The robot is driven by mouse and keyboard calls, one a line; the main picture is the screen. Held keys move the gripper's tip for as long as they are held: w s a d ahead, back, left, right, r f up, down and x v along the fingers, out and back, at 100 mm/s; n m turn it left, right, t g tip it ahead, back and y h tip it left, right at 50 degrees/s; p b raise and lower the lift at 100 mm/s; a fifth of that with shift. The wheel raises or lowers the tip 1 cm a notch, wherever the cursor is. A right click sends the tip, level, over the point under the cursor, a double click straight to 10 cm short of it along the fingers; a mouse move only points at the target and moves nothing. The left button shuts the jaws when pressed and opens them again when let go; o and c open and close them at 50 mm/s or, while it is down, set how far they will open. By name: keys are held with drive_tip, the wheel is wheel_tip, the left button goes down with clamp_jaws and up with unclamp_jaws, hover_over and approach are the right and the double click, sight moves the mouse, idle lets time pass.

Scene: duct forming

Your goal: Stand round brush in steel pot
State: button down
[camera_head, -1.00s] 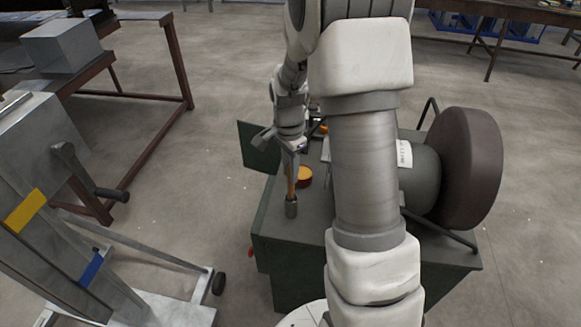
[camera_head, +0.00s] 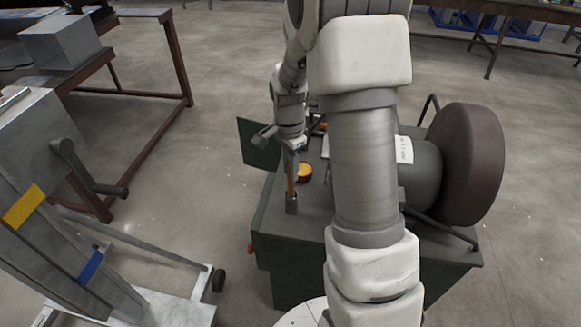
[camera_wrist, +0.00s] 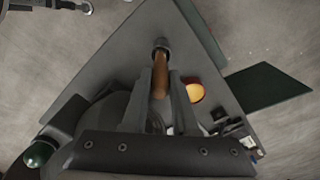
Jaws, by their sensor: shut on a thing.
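The round brush shows as an orange-brown wooden handle (camera_head: 291,186), about upright; it also shows in the wrist view (camera_wrist: 160,76). Its lower end goes out of sight at a small grey steel pot (camera_head: 291,205), seen in the wrist view as a dark cylinder (camera_wrist: 160,45). The pot stands near the left edge of the dark machine top. My gripper (camera_head: 291,152) is above the pot, shut on the handle; its fingers show on both sides of the handle in the wrist view (camera_wrist: 160,98). I cannot tell whether the brush touches the pot's bottom.
A yellow-orange round thing (camera_head: 304,173) sits close behind and right of the pot. A large dark wheel (camera_head: 468,165) and drum fill the right of the machine top (camera_head: 320,218). Small items (camera_wrist: 232,130) lie near the far end. A grey cart (camera_head: 45,220) stands left, apart.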

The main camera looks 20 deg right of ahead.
drive_tip(key=shift+f+b, duration=0.85)
drive_tip(key=shift+f, duration=0.35)
drive_tip(key=c, duration=0.6)
unclamp_jaws()
wheel_tip(320, 180, up, 18)
drive_tip(key=p, duration=0.2)
drive_tip(key=shift+a+f, duration=0.15)
drive_tip(key=shift+f, duration=0.1)
drive_tip(key=shift+w, duration=0.1)
